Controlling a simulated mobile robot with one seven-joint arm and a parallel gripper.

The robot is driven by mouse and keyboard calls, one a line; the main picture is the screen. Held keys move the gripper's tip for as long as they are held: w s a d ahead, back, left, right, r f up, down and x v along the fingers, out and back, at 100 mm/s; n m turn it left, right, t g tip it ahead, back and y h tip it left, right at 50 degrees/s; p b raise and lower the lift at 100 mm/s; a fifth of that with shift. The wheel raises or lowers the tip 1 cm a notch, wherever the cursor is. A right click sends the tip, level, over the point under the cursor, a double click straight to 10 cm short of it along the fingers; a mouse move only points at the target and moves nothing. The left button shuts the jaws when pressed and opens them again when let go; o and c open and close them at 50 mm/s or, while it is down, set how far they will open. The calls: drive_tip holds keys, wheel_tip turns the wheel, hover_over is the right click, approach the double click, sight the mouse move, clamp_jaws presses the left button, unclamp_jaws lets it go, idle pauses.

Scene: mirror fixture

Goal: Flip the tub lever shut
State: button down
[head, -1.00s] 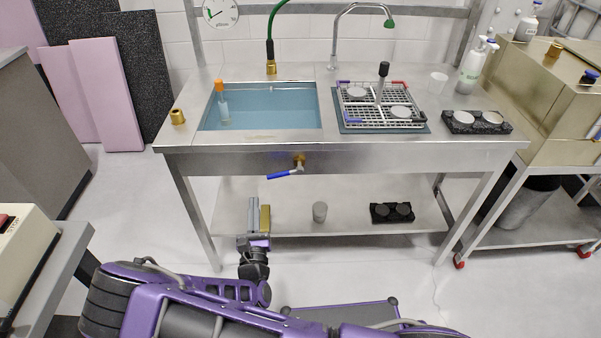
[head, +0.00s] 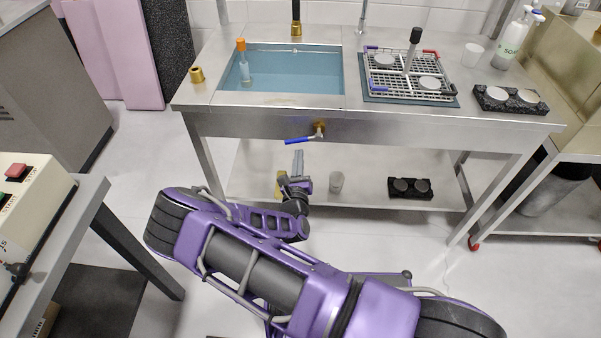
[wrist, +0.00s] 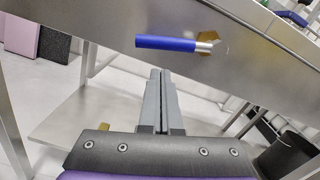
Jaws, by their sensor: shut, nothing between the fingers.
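The tub lever is a blue-sleeved handle (head: 299,141) on a brass valve (head: 319,129) at the front face of the steel sink table. It points left and lies nearly level, tilted slightly down at its left end in the head view. The wrist view shows the blue lever (wrist: 166,43) crossing above the fingertips, with its silver end at the brass valve on the right. My gripper (head: 298,158) is just below the lever, with its grey fingers pressed together and empty. In the wrist view the fingertips (wrist: 160,73) appear below the lever, with a visible gap.
The water-filled tub (head: 290,88) is set in the tabletop (head: 350,112). A bench with a control box (head: 30,190) stands at left.

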sight(301, 140)
drive_tip(key=shift+w+a+r, duration=0.2)
drive_tip(key=shift+r, duration=0.6)
drive_tip(key=r+m+p, duration=0.1)
drive_tip(key=p, duration=0.1)
drive_tip(key=a+r+m+p, duration=0.1)
drive_tip(key=p, duration=0.1)
drive_tip(key=shift+m+p, duration=0.3)
drive_tip(key=shift+f, duration=0.1)
